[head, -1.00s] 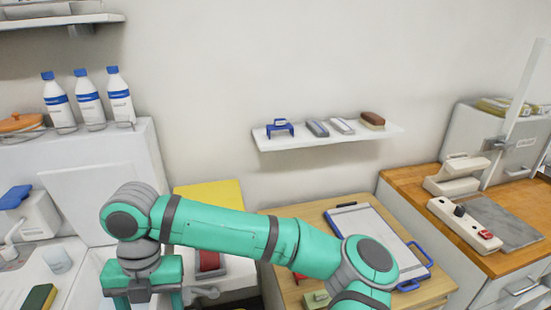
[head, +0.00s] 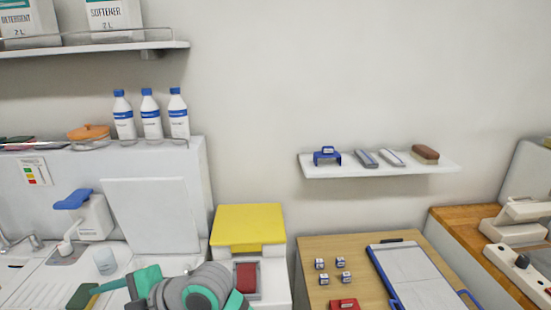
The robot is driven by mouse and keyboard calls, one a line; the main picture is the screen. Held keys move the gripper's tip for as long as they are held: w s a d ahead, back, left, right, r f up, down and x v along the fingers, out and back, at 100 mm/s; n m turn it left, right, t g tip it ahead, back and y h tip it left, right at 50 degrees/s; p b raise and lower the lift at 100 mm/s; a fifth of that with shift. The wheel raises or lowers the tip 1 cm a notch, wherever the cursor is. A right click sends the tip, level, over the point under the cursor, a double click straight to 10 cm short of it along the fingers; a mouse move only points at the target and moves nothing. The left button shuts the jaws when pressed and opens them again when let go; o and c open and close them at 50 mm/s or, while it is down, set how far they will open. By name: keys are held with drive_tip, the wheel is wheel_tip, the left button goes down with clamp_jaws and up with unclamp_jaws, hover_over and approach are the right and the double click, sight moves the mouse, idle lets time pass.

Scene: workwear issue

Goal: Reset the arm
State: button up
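My arm (head: 205,290) shows only as a folded teal and grey piece at the bottom edge of the head view, left of centre. It sits in front of the sink counter and just left of the red-topped item (head: 246,278). My gripper is not in view, so I cannot see its fingers or whether it holds anything.
A wooden table (head: 320,246) bears a clipboard (head: 412,275), several small blocks (head: 320,264) and a red item (head: 344,304). A yellow-lidded bin (head: 248,226) stands left of it. A wall shelf (head: 380,169) holds brushes. Three bottles (head: 151,117) stand at left.

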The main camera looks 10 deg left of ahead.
drive_tip(key=w+d+f+m+t+y, duration=0.2)
drive_tip(key=w+d+m+t+y, duration=0.2)
drive_tip(key=w+m+t, duration=0.55)
drive_tip(key=s+d+f+m+t+h, duration=0.4)
drive_tip(key=d+f+m+t+h, duration=0.4)
drive_tip(key=d+f+m, duration=0.75)
drive_tip(key=s+d+f+m+h, duration=0.6)
drive_tip(key=s+d+f+h, duration=0.1)
drive_tip(key=s+d, duration=0.45)
drive_tip(key=s+d+h, duration=0.2)
drive_tip(key=s+d, duration=0.8)
drive_tip(key=s, duration=0.5)
drive_tip(key=shift+r, duration=0.2)
